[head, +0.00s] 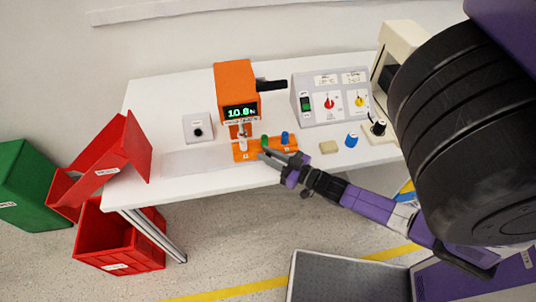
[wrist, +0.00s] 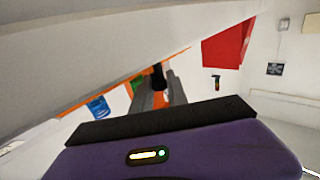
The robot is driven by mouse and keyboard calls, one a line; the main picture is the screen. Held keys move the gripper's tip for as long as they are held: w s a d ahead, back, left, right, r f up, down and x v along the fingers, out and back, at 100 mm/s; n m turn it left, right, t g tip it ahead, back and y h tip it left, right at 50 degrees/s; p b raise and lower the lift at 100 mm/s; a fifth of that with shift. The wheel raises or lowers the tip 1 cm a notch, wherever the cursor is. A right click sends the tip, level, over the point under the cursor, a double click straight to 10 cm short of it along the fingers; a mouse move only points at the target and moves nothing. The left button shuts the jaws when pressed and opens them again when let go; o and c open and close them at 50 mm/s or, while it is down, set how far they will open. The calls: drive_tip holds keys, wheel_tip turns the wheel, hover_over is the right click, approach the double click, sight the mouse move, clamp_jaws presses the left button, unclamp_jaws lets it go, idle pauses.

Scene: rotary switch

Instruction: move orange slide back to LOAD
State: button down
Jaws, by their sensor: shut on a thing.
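The orange slide (head: 240,157) is a long low orange piece on the white table, in front of the orange device with a lit display (head: 236,90). A white part, a green cylinder (head: 265,141) and a blue cylinder (head: 285,138) stand along it. My gripper (head: 264,154) reaches in from the right at its front edge. In the wrist view the grey fingers (wrist: 156,97) are closed around a small dark part (wrist: 158,74), apparently the slide's knob, with orange behind it. The fingers mostly hide the grip. LOAD lettering cannot be read.
A grey panel with red and yellow knobs (head: 330,98) stands at the back right. A grey box with a black button (head: 198,128) is left. Red bins (head: 118,240) stand off the table's left end.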

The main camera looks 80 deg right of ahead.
idle(0.3)
drive_tip(key=w+a, duration=0.2)
drive_tip(key=w, duration=0.4)
drive_tip(key=w+a+b, duration=0.1)
drive_tip(key=w+a, duration=0.2)
drive_tip(key=w, duration=0.4)
drive_tip(key=w+a+b, duration=0.1)
drive_tip(key=w+a, duration=0.2)
drive_tip(key=w, duration=0.4)
drive_tip(key=shift+a, duration=0.1)
drive_tip(key=shift+w+a+r, duration=0.15)
drive_tip(key=shift+w+a, duration=0.2)
drive_tip(key=shift+w, duration=0.3)
drive_tip(key=c, duration=1.6)
unclamp_jaws()
drive_tip(key=shift+w, duration=0.1)
drive_tip(key=shift+s+a, duration=0.1)
drive_tip(key=shift+s, duration=0.45)
drive_tip(key=b+v, duration=0.1)
drive_tip(key=v, duration=0.6)
drive_tip(key=shift+w+b, duration=0.1)
drive_tip(key=shift+b, duration=0.2)
